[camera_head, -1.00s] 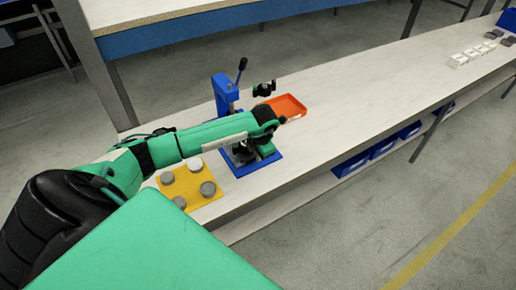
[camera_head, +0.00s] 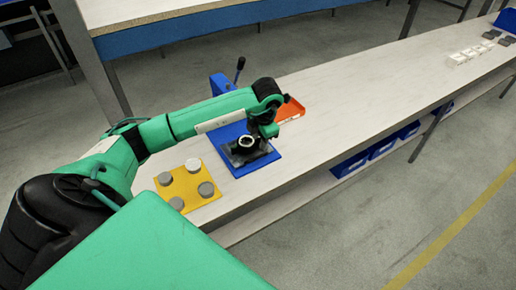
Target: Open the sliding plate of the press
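The blue press (camera_head: 220,83) stands on the bench, with its upright and dark lever partly behind my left arm. Its blue base plate (camera_head: 238,170) carries a dark sliding plate (camera_head: 262,158) with a round black-and-grey ring-shaped piece (camera_head: 246,143) on it. My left arm reaches in from the left and bends down over the press. My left gripper (camera_head: 263,139) is low beside the ring-shaped piece at the dark plate. Its fingers are too small and covered to tell whether they are open, or touch the plate. My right gripper is not in view.
A yellow plate (camera_head: 188,184) with several grey round pieces lies left of the press. An orange tray (camera_head: 291,110) is just behind my arm, to the right. The bench (camera_head: 370,88) is clear further right, up to small white and grey blocks.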

